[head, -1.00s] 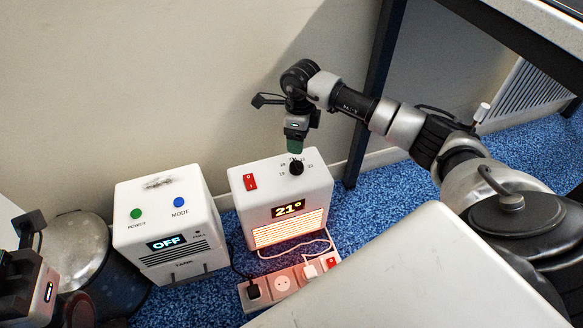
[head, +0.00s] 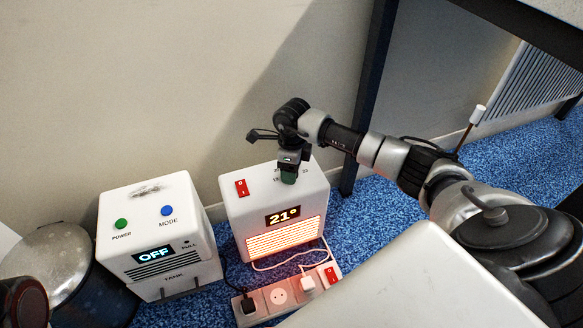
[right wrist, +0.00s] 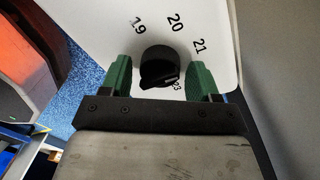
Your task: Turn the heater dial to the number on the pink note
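The white heater (head: 237,215) stands on the floor with a lit "21°" display (head: 283,215) and a glowing grille. The black dial (right wrist: 159,65) is on its top, with 19, 20, 21 and 23 printed around it. My right gripper (head: 289,178) points down over the dial and hides it in the head view. In the right wrist view its green fingers (right wrist: 161,80) stand on either side of the dial, with gaps visible. I cannot make out where the dial points. My left gripper does not show, only a dark arm part at the lower left. No pink note shows.
A red switch (head: 242,188) is on the heater top. A white unit (head: 117,198) reading "OFF" stands to the left, beside a metal bin (head: 45,262). A power strip (head: 255,305) with plugs and cables lies in front. A dark table leg (head: 368,100) rises behind right.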

